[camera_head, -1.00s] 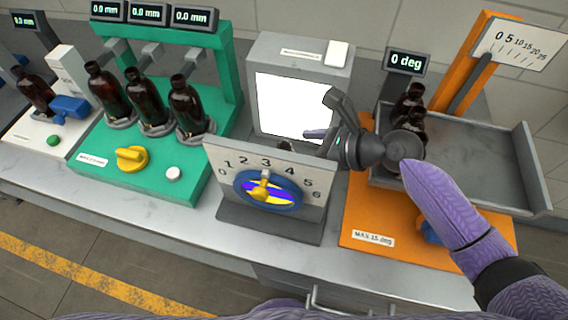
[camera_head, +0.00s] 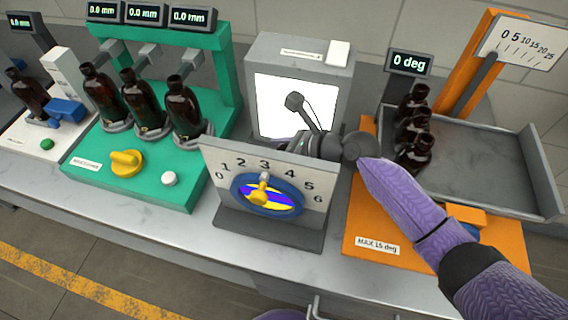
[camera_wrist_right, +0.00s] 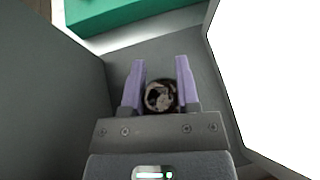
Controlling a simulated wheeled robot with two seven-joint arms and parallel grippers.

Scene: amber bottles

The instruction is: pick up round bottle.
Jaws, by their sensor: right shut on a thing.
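My right gripper (camera_wrist_right: 159,90) is shut on a dark round bottle (camera_wrist_right: 160,97), seen from above between the two purple fingers in the wrist view. In the head view this gripper (camera_head: 284,142) is behind the dial panel (camera_head: 225,185), in front of the white lit screen (camera_head: 290,100). The panel hides the held bottle and most of the fingers there. Whether the bottle touches the surface below cannot be told. My left gripper is not in view.
Three amber bottles (camera_head: 184,112) stand on the green station (camera_head: 140,185), and one (camera_head: 32,95) on the white station at left. Three more (camera_head: 414,153) stand on the grey tray (camera_head: 490,170) at right, close to my right arm. The tray's right part is free.

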